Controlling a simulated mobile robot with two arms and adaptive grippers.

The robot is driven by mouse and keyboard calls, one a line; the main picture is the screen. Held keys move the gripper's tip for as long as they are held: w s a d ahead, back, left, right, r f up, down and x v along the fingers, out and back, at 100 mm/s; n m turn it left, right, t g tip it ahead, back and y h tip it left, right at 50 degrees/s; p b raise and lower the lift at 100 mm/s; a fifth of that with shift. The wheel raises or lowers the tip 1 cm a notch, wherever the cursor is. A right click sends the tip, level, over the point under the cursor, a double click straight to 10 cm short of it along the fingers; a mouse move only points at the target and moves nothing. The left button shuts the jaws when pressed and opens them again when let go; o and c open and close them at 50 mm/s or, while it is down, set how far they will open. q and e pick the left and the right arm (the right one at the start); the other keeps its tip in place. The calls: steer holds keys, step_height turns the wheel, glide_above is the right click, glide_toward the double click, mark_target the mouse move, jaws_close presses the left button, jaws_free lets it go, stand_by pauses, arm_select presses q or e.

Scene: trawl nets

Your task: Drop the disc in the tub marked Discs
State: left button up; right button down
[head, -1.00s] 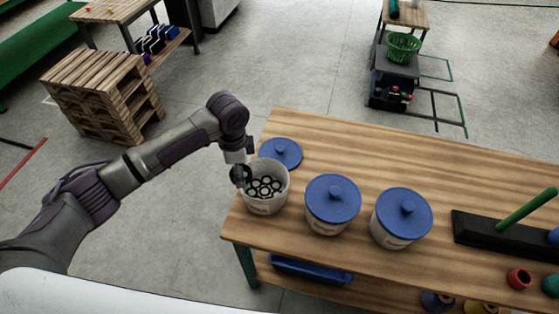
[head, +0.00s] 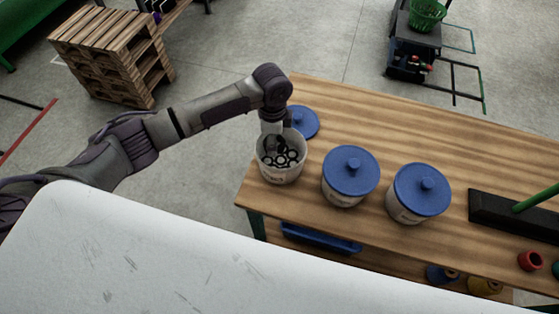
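An open white tub (head: 282,173) stands near the left end of the wooden table, with several black rings (head: 283,158) inside. Its label is too small to read. My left gripper (head: 279,141) points down at the mouth of this tub, its fingers dark against the rings. I cannot tell whether it is open or holds a disc. Two more tubs with blue lids on, a middle tub (head: 343,196) and a right tub (head: 405,212), stand to the right; their labels are unreadable too. No separate disc can be made out. My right gripper is out of view.
A loose blue lid (head: 304,122) lies on the table (head: 400,130) behind the open tub. A black base with a green rod (head: 535,199) and a red ring-like piece (head: 530,261) are at the right. The table's back middle is clear.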

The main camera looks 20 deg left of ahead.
arm_select(q)
steer(key=shift+f, duration=0.3)
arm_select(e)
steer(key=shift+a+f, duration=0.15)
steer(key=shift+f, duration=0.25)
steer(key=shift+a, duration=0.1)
arm_select(q)
steer(key=o, duration=1.2)
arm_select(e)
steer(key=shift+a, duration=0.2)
arm_select(q)
step_height(320, 180, up, 12)
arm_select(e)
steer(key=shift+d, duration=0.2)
